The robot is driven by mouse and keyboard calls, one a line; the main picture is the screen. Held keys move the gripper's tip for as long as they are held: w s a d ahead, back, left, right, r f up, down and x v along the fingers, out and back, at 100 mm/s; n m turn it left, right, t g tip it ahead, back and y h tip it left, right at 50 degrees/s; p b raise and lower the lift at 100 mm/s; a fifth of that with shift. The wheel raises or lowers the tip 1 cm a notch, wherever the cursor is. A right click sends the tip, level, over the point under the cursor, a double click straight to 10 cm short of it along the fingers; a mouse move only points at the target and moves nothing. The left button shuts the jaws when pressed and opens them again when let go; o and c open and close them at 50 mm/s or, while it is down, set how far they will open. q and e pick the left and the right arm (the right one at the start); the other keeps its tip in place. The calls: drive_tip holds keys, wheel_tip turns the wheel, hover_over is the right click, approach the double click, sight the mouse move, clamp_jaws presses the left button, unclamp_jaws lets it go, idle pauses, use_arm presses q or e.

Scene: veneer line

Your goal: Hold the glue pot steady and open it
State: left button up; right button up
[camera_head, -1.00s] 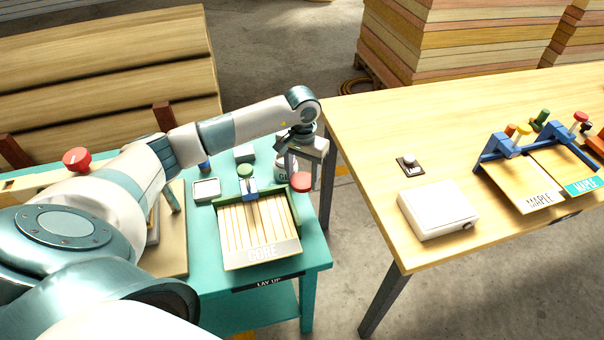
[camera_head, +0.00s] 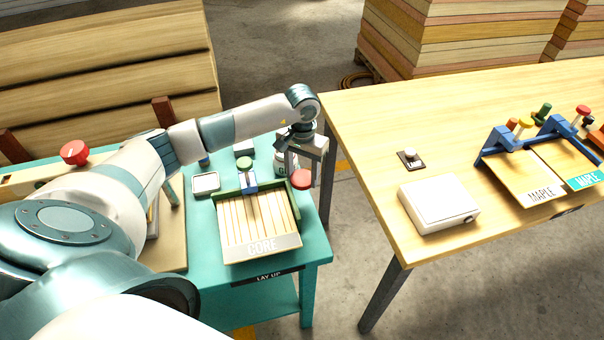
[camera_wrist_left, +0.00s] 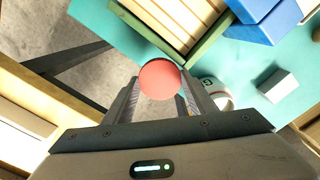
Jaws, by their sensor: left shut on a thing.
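The glue pot (camera_head: 281,169) is a white pot with dark lettering, standing at the right end of the teal table and partly hidden by my left gripper. It also shows in the left wrist view (camera_wrist_left: 223,100), beside and beyond one finger. My left gripper (camera_head: 302,180) points down in front of the pot. Its fingers are shut on a red round knob (camera_wrist_left: 160,80), which fills the gap between them. I cannot tell whether this knob belongs to the pot. The pot's top is mostly hidden. My right gripper is not in view.
A wooden table (camera_head: 365,140) stands across a gap to the right, holding a white box (camera_head: 438,205).

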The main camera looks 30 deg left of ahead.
use_arm(q)
drive_tip(key=shift+f, duration=0.15)
drive_tip(key=o, duration=1.2)
drive_tip(key=shift+s, duration=0.1)
